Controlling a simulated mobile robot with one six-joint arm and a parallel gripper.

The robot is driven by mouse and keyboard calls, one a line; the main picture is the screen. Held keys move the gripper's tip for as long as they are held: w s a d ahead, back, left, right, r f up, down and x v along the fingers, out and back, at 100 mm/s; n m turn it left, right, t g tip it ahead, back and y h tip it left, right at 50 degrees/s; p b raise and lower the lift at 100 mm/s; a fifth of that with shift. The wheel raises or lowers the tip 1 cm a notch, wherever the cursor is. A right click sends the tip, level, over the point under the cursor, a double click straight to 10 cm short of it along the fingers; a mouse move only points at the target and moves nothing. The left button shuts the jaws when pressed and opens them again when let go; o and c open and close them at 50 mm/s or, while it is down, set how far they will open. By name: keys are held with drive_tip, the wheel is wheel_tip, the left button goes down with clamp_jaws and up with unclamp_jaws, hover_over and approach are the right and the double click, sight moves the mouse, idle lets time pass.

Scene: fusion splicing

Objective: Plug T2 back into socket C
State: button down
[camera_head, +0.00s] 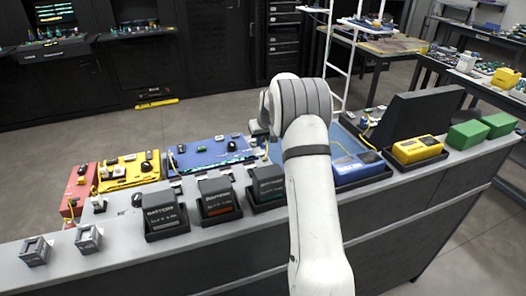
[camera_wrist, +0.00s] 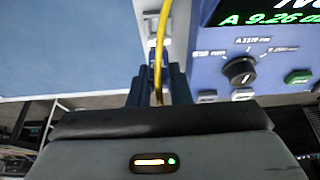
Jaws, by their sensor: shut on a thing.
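My gripper (camera_wrist: 158,88) is at the middle of the wrist view, its two blue fingers close together. A yellow cable (camera_wrist: 158,50) runs from the top of that view down between them, and the gripper is shut on it or on its plug. The plug's body is hidden by the fingers, and no T2 mark can be read. A blue instrument (camera_wrist: 213,60) with a lit display reading about 9.26 dB, a black knob and a green button is to the right of the fingers. Socket C cannot be made out. In the head view my arm hides the fingertips.
On the grey bench (camera_head: 120,245) stand a red box (camera_head: 72,205), a yellow panel (camera_head: 120,182), a blue panel (camera_head: 205,160) and several dark boxes in trays (camera_head: 165,215). A yellow device (camera_head: 417,149) and green boxes (camera_head: 467,134) are at the right.

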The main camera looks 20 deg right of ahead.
sight(263, 147)
drive_tip(key=shift+f, duration=2.45)
drive_tip(key=shift+f, duration=0.3)
drive_tip(key=c, duration=1.3)
unclamp_jaws()
drive_tip(key=shift+r, duration=0.1)
drive_tip(key=shift+c, duration=0.2)
drive_tip(key=shift+r, duration=0.1)
